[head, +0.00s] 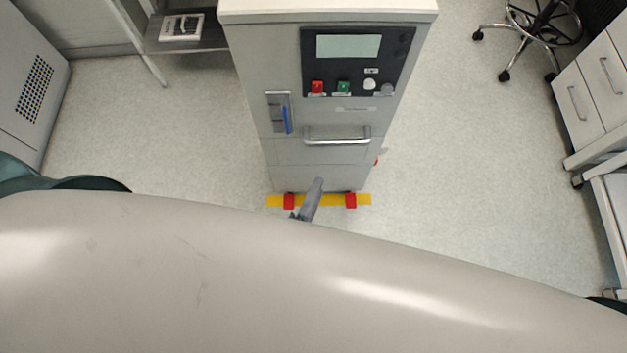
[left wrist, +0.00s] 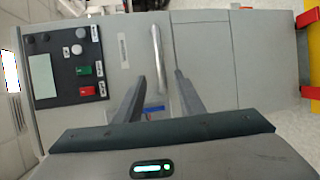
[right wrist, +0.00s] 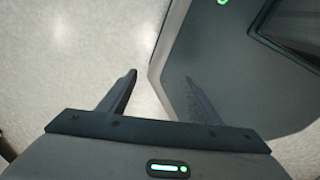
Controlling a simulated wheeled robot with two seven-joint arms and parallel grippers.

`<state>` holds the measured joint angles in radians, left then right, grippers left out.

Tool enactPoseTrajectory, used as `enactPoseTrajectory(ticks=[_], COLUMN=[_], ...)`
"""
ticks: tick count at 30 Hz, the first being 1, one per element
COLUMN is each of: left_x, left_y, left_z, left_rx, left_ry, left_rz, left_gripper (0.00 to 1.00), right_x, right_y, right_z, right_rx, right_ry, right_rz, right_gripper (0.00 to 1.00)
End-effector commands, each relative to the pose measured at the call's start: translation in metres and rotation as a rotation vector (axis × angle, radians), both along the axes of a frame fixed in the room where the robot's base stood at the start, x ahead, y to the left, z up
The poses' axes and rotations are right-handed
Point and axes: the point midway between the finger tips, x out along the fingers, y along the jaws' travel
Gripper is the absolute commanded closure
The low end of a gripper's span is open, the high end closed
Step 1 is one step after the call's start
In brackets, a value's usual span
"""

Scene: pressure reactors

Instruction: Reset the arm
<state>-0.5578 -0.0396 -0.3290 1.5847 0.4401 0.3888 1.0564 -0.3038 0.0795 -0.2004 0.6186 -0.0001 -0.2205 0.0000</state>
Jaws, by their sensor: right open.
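My left gripper (head: 317,184) shows in the head view as a dark grey finger in front of the reactor cabinet's lower front. The rest of it is hidden behind my pale arm link. In the left wrist view, the left gripper (left wrist: 160,76) is open, with its fingers apart on either side of the cabinet's bar handle (left wrist: 156,50); I see no contact. My right gripper (right wrist: 160,77) is open and empty in the right wrist view. The floor and a dark grey rounded body lie beyond it. The right gripper is out of the head view.
The grey cabinet (head: 245,65) has a control panel (head: 310,45) and a yellow bar with red blocks (head: 330,200) at its base. A side table (head: 215,40) stands left, drawers (head: 577,103) and a wheeled chair (head: 535,42) right. Floor on both sides is clear.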

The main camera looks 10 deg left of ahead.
Motion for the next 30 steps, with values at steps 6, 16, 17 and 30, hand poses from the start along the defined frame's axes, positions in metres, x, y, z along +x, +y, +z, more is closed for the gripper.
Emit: enactPoseTrajectory(ticks=[6, 16, 17, 30], left_x=[0.0, 0.0, 0.0, -0.027], left_y=[0.0, 0.0, 0.0, 0.004], left_z=[0.0, 0.0, 0.0, -0.105], left_rx=[0.0, 0.0, 0.0, 0.315], left_ry=[0.0, 0.0, 0.0, 0.159], left_rz=[0.0, 0.0, 0.0, -0.171], left_gripper=[0.64, 0.64, 0.64, 0.64], right_x=[0.008, 0.009, 0.008, 0.004], right_y=[0.0, 0.0, 0.0, 0.0], right_z=[0.0, 0.0, 0.0, -0.009], right_rx=[0.0, 0.0, 0.0, 0.0], right_ry=[-0.009, -0.011, -0.01, -0.005], right_rz=[0.0, 0.0, 0.0, -0.001], right_gripper=[0.42, 0.42, 0.42, 0.42])
